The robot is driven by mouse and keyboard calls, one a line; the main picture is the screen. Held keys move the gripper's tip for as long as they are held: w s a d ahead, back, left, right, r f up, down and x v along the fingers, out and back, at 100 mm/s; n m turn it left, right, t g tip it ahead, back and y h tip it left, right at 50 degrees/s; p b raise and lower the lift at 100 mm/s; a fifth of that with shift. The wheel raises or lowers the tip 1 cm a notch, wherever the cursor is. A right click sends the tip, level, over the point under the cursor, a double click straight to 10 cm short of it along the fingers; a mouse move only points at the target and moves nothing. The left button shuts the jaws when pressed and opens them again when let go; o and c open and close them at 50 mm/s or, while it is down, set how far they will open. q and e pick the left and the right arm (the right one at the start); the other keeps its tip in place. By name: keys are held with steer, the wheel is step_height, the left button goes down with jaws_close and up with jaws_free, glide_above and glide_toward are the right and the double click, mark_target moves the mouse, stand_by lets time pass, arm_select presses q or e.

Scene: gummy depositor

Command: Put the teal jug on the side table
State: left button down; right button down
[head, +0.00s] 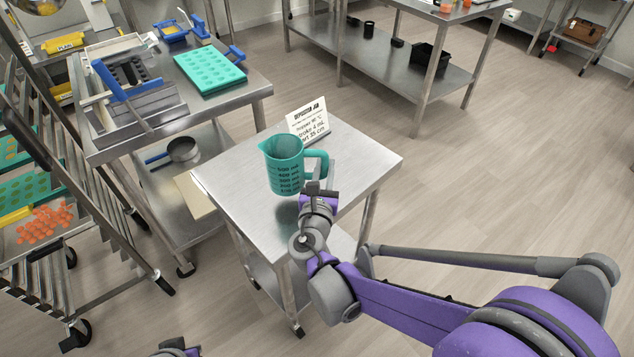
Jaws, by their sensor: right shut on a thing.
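The teal jug (284,165) is upright over the steel side table (356,165), near its middle. Its dark measuring marks face me and its handle points right. My right gripper (318,184) is shut on the jug's handle, from the near right side. A dark patch on the table top below the jug suggests it hangs slightly above the surface, but the gap is hard to judge. Only a small purple and grey piece of my left arm shows at the bottom edge; its fingers cannot be made out.
A propped card (308,120) stands on the side table behind the jug. A steel bench (190,112) with a teal mould (210,70) stands at the left back. A tray rack (85,190) is at far left. The table's right part is bare.

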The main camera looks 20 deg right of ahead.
step_height(320, 180, down, 2)
steer(key=shift+w+f, duration=0.1)
steer(key=shift+f+b, duration=0.7)
steer(key=shift+f, duration=1.15)
steer(key=shift+f, duration=0.15)
steer(key=c, duration=0.8)
jaws_free()
steer(key=shift+o, duration=0.2)
